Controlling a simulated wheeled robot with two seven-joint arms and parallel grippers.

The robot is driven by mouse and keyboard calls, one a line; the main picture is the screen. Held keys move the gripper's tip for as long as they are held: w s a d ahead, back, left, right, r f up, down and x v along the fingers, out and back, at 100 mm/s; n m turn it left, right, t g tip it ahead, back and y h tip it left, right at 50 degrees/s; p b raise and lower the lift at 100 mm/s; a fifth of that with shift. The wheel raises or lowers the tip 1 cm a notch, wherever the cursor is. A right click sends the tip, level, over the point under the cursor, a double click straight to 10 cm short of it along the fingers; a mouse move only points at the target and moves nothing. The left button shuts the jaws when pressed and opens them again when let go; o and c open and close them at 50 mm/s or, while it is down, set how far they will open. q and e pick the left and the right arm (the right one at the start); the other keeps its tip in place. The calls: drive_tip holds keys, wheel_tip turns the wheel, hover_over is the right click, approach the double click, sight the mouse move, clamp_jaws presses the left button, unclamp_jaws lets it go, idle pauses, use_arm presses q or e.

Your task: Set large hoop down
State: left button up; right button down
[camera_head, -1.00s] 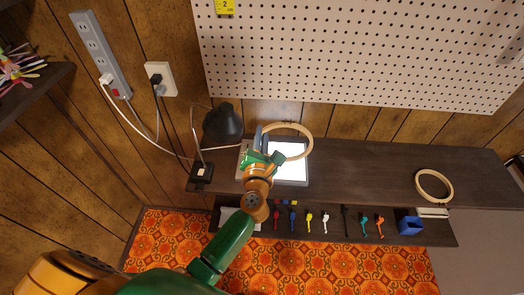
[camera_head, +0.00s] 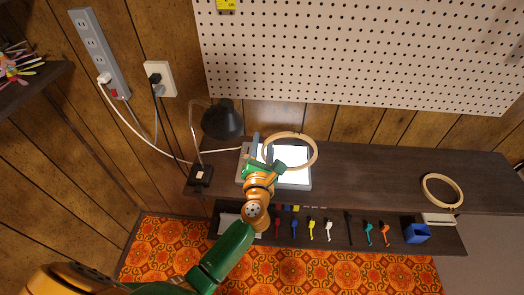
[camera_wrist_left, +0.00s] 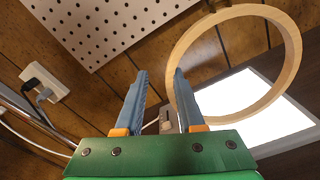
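The large wooden hoop (camera_head: 316,158) overlaps the lit white pad at the back of the dark desk. In the left wrist view the hoop (camera_wrist_left: 290,40) is at the upper right, tilted across the picture. My left gripper (camera_head: 268,155) is at the hoop's left side. In the left wrist view my left gripper (camera_wrist_left: 160,85) has its two blue-grey fingers apart, with only wall panel between them. The right finger crosses in front of the hoop's left rim. I cannot tell whether the hoop rests fully on the pad. My right gripper is not in view.
The lit pad (camera_head: 296,181) lies under the hoop. A black lamp (camera_head: 222,120) stands just left. A second hoop (camera_head: 459,193) lies at the right. A lower tray holds several coloured tools and a blue box (camera_head: 416,233). The desk between pad and second hoop is clear.

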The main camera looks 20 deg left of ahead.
use_arm(q)
drive_tip(key=b+v, duration=0.2)
drive_tip(key=v, duration=0.9)
drive_tip(key=s+d+f+m+g+h, duration=0.2)
drive_tip(key=s+f+m+h, duration=0.1)
drive_tip(key=f+m, duration=0.65)
drive_tip(key=s+d+f+m+g+h, duration=0.1)
drive_tip(key=s+f+m+g+h, duration=0.2)
drive_tip(key=f+m, duration=0.6)
drive_tip(key=s+d+f+m+g+h, duration=0.2)
drive_tip(key=s+f+m, duration=0.2)
drive_tip(key=f+m, duration=0.55)
drive_tip(key=s+a+f+m+g+y, duration=0.1)
drive_tip(key=s+a+f+m+g, duration=0.2)
drive_tip(key=s, duration=0.4)
drive_tip(key=s+a+f+m+g+y, duration=0.1)
drive_tip(key=s+a+f+m+g, duration=0.2)
drive_tip(key=s+f, duration=0.3)
drive_tip(key=s+a+f+m+g, duration=0.2)
drive_tip(key=s+a+f, duration=0.2)
drive_tip(key=s, duration=0.5)
drive_tip(key=shift+f+m+g+y, duration=0.4)
drive_tip(key=shift+w+d, duration=0.1)
drive_tip(key=shift+d, duration=0.05)
